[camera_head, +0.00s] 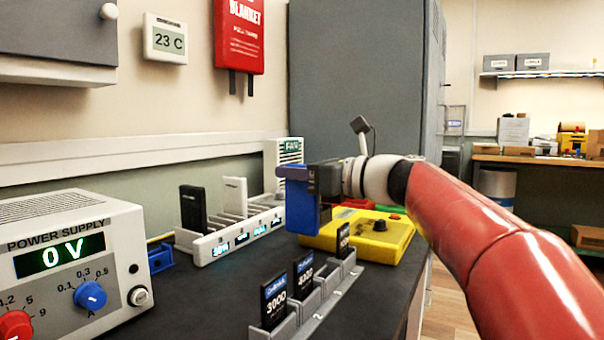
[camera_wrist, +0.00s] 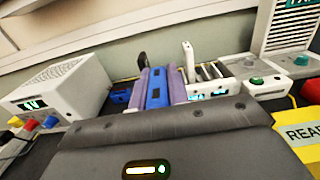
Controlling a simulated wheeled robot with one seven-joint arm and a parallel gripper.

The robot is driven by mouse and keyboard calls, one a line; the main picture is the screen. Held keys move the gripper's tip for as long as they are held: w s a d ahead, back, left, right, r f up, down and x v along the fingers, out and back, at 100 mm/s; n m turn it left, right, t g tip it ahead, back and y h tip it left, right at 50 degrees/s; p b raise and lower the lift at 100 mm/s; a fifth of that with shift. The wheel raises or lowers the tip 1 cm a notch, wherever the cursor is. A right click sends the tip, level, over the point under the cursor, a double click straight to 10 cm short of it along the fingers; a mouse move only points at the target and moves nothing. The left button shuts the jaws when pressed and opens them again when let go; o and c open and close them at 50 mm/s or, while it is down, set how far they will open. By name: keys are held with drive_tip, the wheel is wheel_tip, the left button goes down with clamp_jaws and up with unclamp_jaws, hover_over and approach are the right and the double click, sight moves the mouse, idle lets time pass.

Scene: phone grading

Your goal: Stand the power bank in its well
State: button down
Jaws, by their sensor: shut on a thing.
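A blue slab, which I take to be the power bank (camera_head: 302,208), hangs upright below my gripper (camera_head: 297,173), which is shut on it. In the wrist view the blue power bank (camera_wrist: 157,88) shows between the fingers. It is held above the bench, clear of the racks as far as I can see. A white slotted rack (camera_head: 205,250) with lit displays stands behind and left of it, holding a dark slab (camera_head: 193,208) and a white slab (camera_head: 235,195). A grey rack (camera_head: 325,289) in front holds several black slabs marked 3000 and 4000. Which well belongs to the power bank, I cannot tell.
A yellow box (camera_head: 388,240) with a black knob sits right of the power bank, under my arm. A power supply (camera_head: 70,260) reading 0 V stands at the left. The dark bench top (camera_head: 205,300) is bare between the supply and the grey rack.

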drive_tip(key=p+x, duration=0.9)
drive_tip(key=x, duration=1.3)
drive_tip(key=shift+f, duration=0.15)
drive_tip(key=shift+d+f, duration=0.1)
drive_tip(key=shift+f, duration=0.1)
idle(0.9)
drive_tip(key=shift+f+b, duration=1.85)
drive_tip(key=shift+f, duration=0.15)
drive_tip(key=shift+f, duration=0.2)
drive_tip(key=c, duration=1.3)
unclamp_jaws()
drive_tip(key=shift+o, duration=0.2)
